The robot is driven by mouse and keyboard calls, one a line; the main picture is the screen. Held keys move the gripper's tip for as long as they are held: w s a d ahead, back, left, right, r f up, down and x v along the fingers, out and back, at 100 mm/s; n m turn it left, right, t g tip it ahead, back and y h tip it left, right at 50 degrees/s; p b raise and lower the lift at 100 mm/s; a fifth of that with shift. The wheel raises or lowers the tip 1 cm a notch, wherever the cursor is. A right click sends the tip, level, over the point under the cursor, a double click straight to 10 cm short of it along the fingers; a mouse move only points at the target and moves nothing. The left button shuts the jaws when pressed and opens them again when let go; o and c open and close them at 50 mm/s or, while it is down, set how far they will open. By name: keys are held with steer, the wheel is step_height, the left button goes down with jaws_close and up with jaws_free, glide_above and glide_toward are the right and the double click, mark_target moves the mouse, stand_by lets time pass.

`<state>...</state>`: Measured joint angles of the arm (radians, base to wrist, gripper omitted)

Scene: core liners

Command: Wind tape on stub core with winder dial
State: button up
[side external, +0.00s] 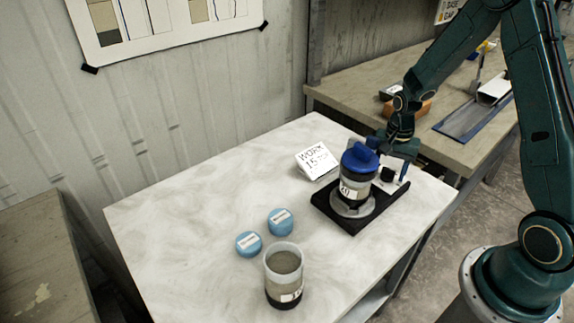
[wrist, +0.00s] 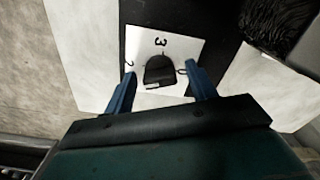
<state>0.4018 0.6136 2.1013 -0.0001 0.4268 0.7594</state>
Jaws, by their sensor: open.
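The winder (side external: 340,215) is a black base on the white table. A stub core (side external: 352,186) with a pale label stands upright on its round grey plate, topped by a blue cap (side external: 360,157). The winder dial is a black knob (side external: 387,174) at the base's far right. In the wrist view the dial (wrist: 159,72) sits on a white plate marked with numbers, of which 3 and 2 are readable. My gripper (wrist: 161,80) is open, its blue fingers to either side of the knob with gaps visible. My gripper (side external: 392,162) also shows above the dial in the side view.
An open-topped core liner (side external: 284,262) stands at the table's front, near two light-blue labelled round pieces (side external: 249,243) (side external: 280,221). A white handwritten card (side external: 316,161) stands behind the winder. The table's left side is clear. A second bench (side external: 455,125) holds a tray.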

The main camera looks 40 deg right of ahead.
mark_target(389, 169)
step_height(389, 169, up, 14)
steer(key=shift+f, duration=0.2)
stand_by(0.5)
steer(key=c, duration=0.4)
steer(key=n, duration=0.6)
steer(key=r+n, duration=0.1)
steer(key=n, duration=1.1)
steer(key=shift+r, duration=0.15)
steer(key=shift+c, duration=0.2)
step_height(389, 169, down, 14)
steer(key=shift+r, duration=0.1)
stand_by(0.3)
